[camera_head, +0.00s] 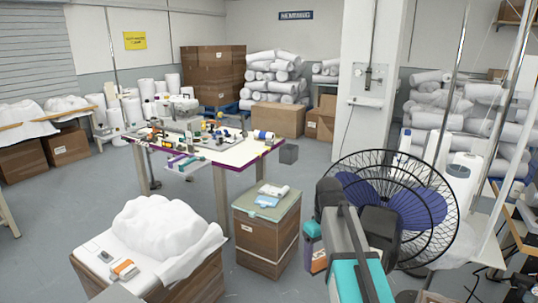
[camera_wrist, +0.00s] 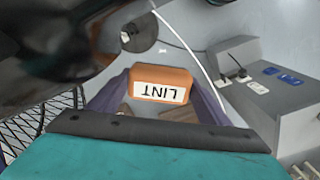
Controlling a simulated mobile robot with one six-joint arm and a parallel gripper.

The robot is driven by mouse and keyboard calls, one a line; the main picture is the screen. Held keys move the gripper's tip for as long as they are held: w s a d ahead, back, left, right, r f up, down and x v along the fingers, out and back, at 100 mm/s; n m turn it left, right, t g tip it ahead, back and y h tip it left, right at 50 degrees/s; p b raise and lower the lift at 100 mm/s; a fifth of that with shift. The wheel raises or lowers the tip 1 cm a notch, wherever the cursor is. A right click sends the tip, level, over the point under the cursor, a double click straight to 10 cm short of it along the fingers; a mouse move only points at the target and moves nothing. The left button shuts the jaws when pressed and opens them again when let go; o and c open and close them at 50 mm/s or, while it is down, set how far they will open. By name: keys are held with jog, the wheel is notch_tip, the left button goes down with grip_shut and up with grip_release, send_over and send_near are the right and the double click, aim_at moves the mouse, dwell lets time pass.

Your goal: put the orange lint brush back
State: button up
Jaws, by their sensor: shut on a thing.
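The orange lint brush (camera_wrist: 160,84) is held between the two purple fingers of my gripper (camera_wrist: 160,98) in the wrist view. Its white label reads LINT, upside down in that view. My gripper (camera_head: 312,245) is partly hidden there by my own arm. The brush is held clear of the tables and boxes, in front of the fan.
A black caged fan (camera_head: 395,205) stands close behind my arm. A cardboard box (camera_head: 265,240) bears a green mat and small items. A white-topped box (camera_head: 90,262) at lower left holds white cloth and an orange-and-white item (camera_head: 124,269). A cluttered worktable (camera_head: 215,153) stands behind.

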aim_at(321, 255)
jog(key=shift+r, duration=0.15)
notch_tip(321, 255, up, 5)
jog(key=p, duration=0.5)
jog(key=shift+a, duration=0.1)
